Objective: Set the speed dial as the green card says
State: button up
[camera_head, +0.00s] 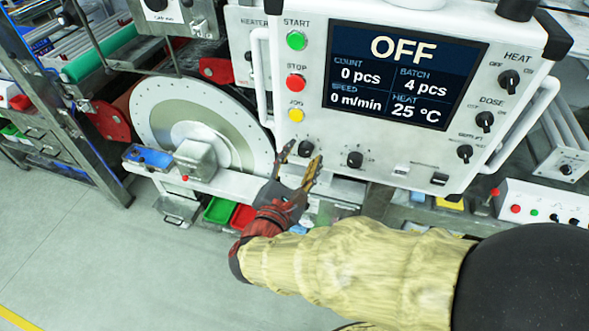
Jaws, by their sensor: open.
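The white control panel (400,150) fills the upper right, with a lit screen (405,75) reading OFF and speed 0 m/min. Two dark round knobs sit along its lower edge: a left knob (306,148) and a right knob (355,159). Their small labels are not readable, so I cannot tell which is the speed dial. My gripper (301,158) is open and empty, its fingertips on either side of the left knob in the picture. I cannot tell whether they touch it. I see no green card in this view.
Green start (296,40), red stop (295,82) and yellow (296,115) buttons line the panel's left side. More knobs, such as the heat knob (508,80), line its right. A large pale disc (165,105) stands left of my gripper. Open floor (110,260) lies lower left.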

jog(key=v, duration=1.1)
jog(key=shift+s, duration=0.35)
jog(key=shift+a, duration=0.1)
